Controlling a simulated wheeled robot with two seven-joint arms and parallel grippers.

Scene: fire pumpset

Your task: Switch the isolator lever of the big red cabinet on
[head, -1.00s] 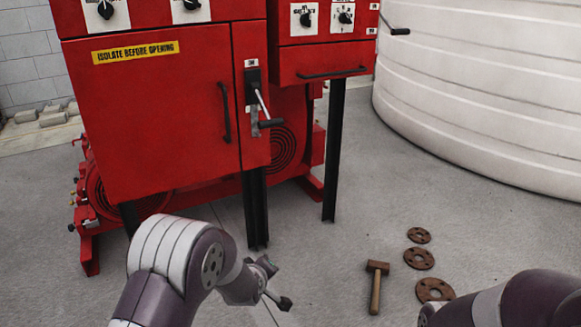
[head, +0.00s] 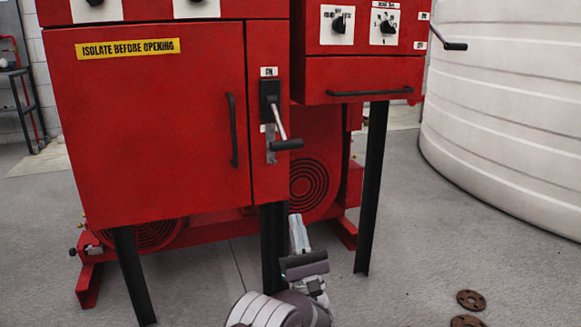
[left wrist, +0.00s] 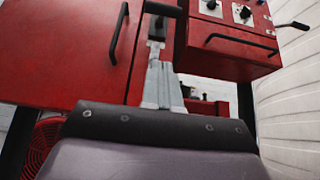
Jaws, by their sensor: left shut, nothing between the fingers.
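The big red cabinet (head: 150,130) stands on black legs at the left. Its isolator lever (head: 280,125) is on the narrow right-hand panel, below a small "ON" label (head: 268,72). The lever slants down from its black mount, with its black grip (head: 286,144) at the lower end. The grip also shows at the top of the left wrist view (left wrist: 163,9). My left gripper (head: 296,219) is shut and empty, pointing upward below the lever and apart from it. Its closed fingers show in the left wrist view (left wrist: 160,75). My right gripper is out of view.
A smaller red cabinet (head: 355,75) with a black handle bar stands to the right. A red pump frame with a round grille (head: 309,182) is behind the legs. A white tank (head: 500,110) is at the right. Rusty flanges (head: 471,300) lie on the floor.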

